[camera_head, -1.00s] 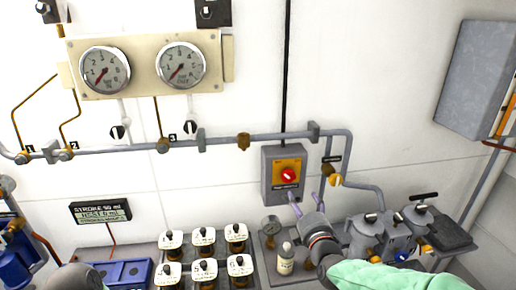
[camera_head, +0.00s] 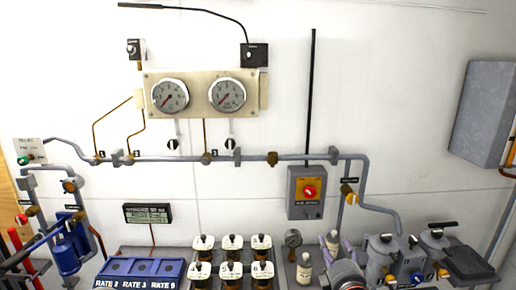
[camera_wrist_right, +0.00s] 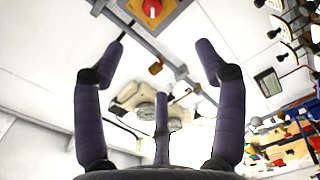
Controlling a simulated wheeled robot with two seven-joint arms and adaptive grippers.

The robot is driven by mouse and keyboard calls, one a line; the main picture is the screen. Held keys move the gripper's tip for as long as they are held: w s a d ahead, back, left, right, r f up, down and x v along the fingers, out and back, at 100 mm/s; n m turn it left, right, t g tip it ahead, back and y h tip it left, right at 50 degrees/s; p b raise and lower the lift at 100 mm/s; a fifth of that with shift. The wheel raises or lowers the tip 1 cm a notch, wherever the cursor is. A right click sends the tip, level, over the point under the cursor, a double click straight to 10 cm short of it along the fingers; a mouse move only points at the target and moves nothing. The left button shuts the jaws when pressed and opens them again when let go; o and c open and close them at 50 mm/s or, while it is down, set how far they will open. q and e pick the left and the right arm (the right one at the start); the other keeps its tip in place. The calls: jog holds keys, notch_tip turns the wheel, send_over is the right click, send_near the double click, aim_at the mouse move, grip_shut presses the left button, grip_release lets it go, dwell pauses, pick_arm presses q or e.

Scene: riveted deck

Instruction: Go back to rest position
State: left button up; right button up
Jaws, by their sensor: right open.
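My right gripper (camera_head: 343,248) is at the bottom of the head view, right of centre, with its purple fingers pointing up and apart. In the right wrist view the gripper (camera_wrist_right: 160,62) has its dark fingers spread, with nothing between them. The red knob (camera_head: 309,191) on its grey and orange box is above the gripper and apart from it; it also shows at the top of the wrist view (camera_wrist_right: 152,8). My left gripper is not in view.
Gauges (camera_head: 227,94) and a pipe run along the wall.

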jog(key=s+a+f+m+g+y, duration=0.1)
jog(key=s+a+f+m+g, duration=0.15)
jog(key=f, duration=0.75)
jog(key=s+a+f+m+g, duration=0.1)
jog(key=s+f+m+g, duration=0.15)
jog(key=f, duration=0.75)
jog(key=s+a+f+m+g+y, duration=0.15)
jog(key=f+m+g, duration=0.25)
jog(key=f, duration=0.6)
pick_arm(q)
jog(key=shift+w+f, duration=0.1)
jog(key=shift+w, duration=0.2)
pick_arm(e)
jog(key=s+a+f+m+g, duration=0.3)
jog(key=s+f+m+g, duration=0.1)
jog(key=s+f, duration=0.5)
jog(key=s+a+f+m+g, duration=0.3)
jog(key=s+f, duration=0.6)
jog(key=s, duration=0.4)
jog(key=shift+s+f+m+g+y, duration=0.15)
jog(key=shift+s+m+g+y, duration=0.3)
jog(key=shift+m, duration=0.75)
